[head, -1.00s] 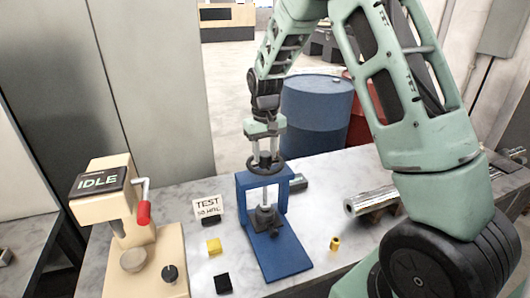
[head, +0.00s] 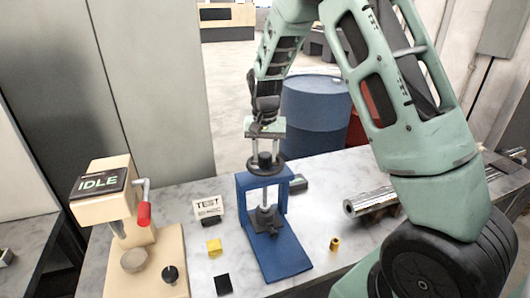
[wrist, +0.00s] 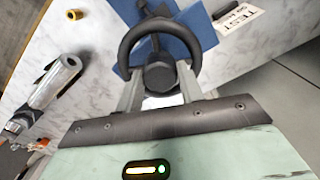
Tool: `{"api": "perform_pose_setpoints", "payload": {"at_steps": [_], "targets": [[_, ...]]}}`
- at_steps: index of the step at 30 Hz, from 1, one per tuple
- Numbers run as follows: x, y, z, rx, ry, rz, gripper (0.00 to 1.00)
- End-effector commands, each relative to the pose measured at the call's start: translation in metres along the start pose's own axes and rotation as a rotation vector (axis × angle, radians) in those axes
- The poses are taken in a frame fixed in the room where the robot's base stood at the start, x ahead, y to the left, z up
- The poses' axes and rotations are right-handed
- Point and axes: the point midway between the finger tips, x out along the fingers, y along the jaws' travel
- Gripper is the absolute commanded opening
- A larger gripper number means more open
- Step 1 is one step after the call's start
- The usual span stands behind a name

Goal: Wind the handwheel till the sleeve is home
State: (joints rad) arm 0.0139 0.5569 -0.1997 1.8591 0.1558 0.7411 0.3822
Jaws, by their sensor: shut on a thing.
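The black handwheel (head: 266,166) sits on top of a blue press frame (head: 242,199) on the marble table. It also shows in the wrist view (wrist: 126,45), with its dark hub (wrist: 160,74) between my fingers. My gripper (head: 265,152) points straight down over the wheel and is shut on the hub. Under the wheel, a dark clamp-like part (head: 265,215) stands on the blue base plate; I cannot tell which part is the sleeve or how its seating stands.
A cream machine marked IDLE (head: 100,200) with a red-handled crank stands left. A TEST card (head: 208,206), a yellow block (head: 214,247), a black block (head: 222,284) and a brass piece (head: 335,243) lie around the press.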

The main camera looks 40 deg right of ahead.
Motion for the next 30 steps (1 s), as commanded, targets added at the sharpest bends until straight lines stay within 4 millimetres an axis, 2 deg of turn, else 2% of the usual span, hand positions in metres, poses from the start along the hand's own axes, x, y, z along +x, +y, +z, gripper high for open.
{"api": "perform_pose_setpoints", "payload": {"at_steps": [9, 10, 12, 23, 26, 30], "targets": [[-0.002, -0.001, -0.002, 0.001, 0.005, -0.003, 0.15], [-0.002, -0.001, -0.002, 0.000, 0.005, -0.003, 0.46], [-0.002, 0.000, -0.001, 0.000, 0.004, -0.002, 0.59], [-0.005, -0.001, -0.001, -0.001, 0.004, -0.002, 0.59], [-0.016, -0.001, -0.001, -0.001, 0.005, -0.004, 0.59], [-0.044, -0.001, -0.001, -0.002, 0.007, -0.005, 0.59]]}}
